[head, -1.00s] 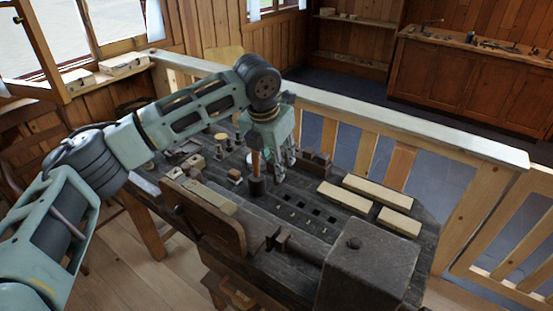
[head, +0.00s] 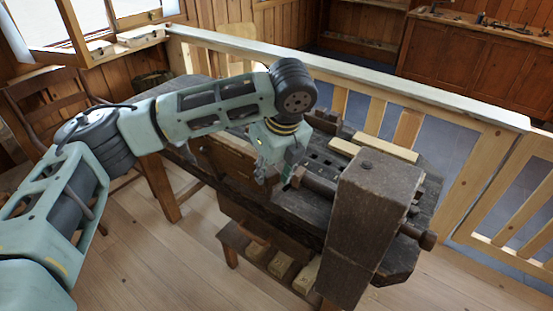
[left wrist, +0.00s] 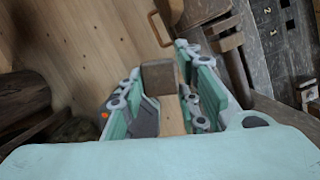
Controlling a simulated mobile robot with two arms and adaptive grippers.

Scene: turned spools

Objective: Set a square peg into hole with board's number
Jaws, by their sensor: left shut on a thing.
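My left gripper (head: 268,176) is low at the bench's front edge in the head view, left of the big dark wooden block. In the left wrist view its fingers (left wrist: 165,98) are shut on a square wooden peg (left wrist: 173,117) with a brown end. The peg cannot be made out in the head view. The dark board (left wrist: 275,50) with square holes and the pale numbers 1 and 2 shows at the upper right of the wrist view, apart from the peg. Its holes (head: 325,161) show partly behind my arm in the head view. My right gripper is not in view.
The big dark wooden block (head: 370,215) stands at the bench's right front. Pale wooden bars (head: 386,150) lie at the back of the bench. A low shelf (head: 236,242) holds several pale blocks. A railing (head: 420,104) runs behind. Floor in front is open.

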